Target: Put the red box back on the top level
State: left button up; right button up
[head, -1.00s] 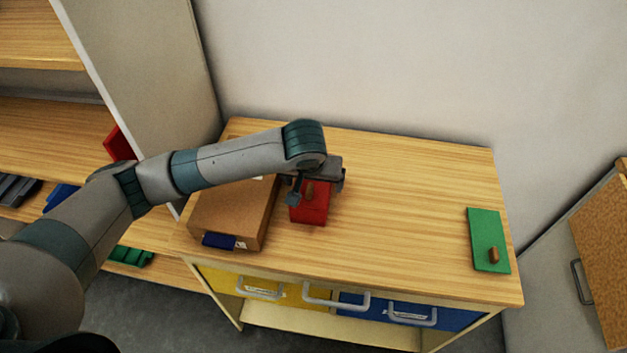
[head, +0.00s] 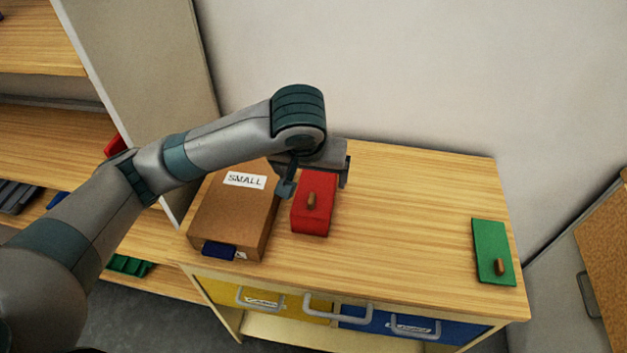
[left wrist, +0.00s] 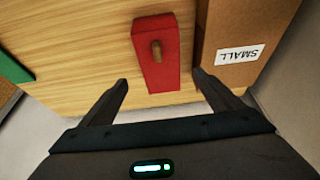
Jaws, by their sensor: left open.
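The red box (head: 314,205) with a small brown knob on top stands on the wooden cabinet top (head: 400,200), just right of a brown cardboard box. My left gripper (head: 315,180) is open and empty above the far end of the red box. In the left wrist view the red box (left wrist: 157,55) lies ahead of the open fingers (left wrist: 163,92), roughly between them and apart from both. A shelf unit (head: 60,135) with several levels stands at the left; its top is cut off by the head view. My right gripper is not in view.
The cardboard box (head: 235,212), labelled SMALL, sits close beside the red box. A green lid with a brown knob (head: 493,252) lies at the cabinet's right end. Drawers with handles (head: 338,310) face the front. The cabinet top between red and green is clear.

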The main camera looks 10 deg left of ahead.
pick_arm(q)
jog(key=shift+s+r, duration=0.15)
jog(key=shift+r, duration=0.15)
jog(key=shift+o, duration=0.4)
